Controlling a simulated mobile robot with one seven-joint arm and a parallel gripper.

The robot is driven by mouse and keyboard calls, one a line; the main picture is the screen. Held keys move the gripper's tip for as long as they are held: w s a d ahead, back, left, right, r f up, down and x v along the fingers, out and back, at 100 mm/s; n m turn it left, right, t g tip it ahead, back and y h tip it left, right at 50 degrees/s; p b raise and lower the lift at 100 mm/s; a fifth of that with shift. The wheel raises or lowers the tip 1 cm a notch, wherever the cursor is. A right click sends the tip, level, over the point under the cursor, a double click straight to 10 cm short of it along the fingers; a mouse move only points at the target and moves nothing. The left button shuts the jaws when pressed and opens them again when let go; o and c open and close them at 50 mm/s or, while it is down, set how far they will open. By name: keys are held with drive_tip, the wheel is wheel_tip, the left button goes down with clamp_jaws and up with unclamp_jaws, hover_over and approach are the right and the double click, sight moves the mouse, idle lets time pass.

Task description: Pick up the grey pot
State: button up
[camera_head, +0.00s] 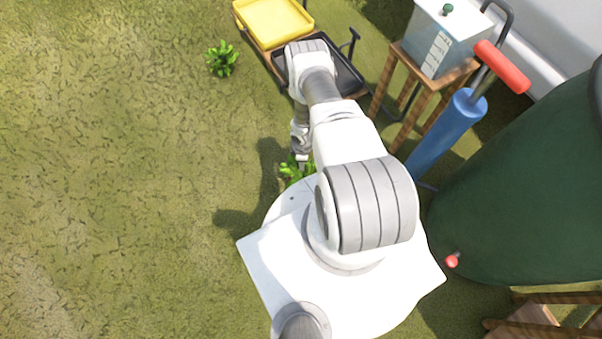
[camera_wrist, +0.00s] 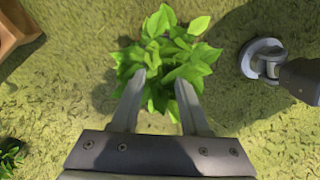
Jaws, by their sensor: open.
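A leafy green plant (camera_wrist: 165,52) is in the upper middle of the wrist view. It also shows beside my base in the head view (camera_head: 289,171), partly covered by my arm. I cannot make out a grey pot; anything under the leaves is hidden. My gripper (camera_wrist: 167,82) is open, with its two fingertips over the near leaves of the plant and nothing clearly held between them. In the head view my gripper (camera_head: 303,160) points down at the plant.
Another plant (camera_head: 222,60) stands on open grass. A yellow tray (camera_head: 273,22) and black tray (camera_head: 340,70) lie behind my arm. A wooden stand (camera_head: 385,80) carries a grey box (camera_head: 440,40). A blue pump (camera_head: 447,133) and large green barrel (camera_head: 530,190) block the right.

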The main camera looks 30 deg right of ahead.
drive_tip(key=f+b, duration=0.1)
drive_tip(key=f, duration=0.2)
drive_tip(key=f+b, duration=0.1)
drive_tip(key=f, duration=0.1)
drive_tip(key=shift+s+a+f+b, duration=0.2)
drive_tip(key=shift+s+a+b, duration=0.1)
drive_tip(key=shift+a, duration=0.1)
drive_tip(key=shift+w+f, duration=0.1)
drive_tip(key=shift+f, duration=0.35)
drive_tip(key=shift+r, duration=0.1)
clamp_jaws()
idle(0.6)
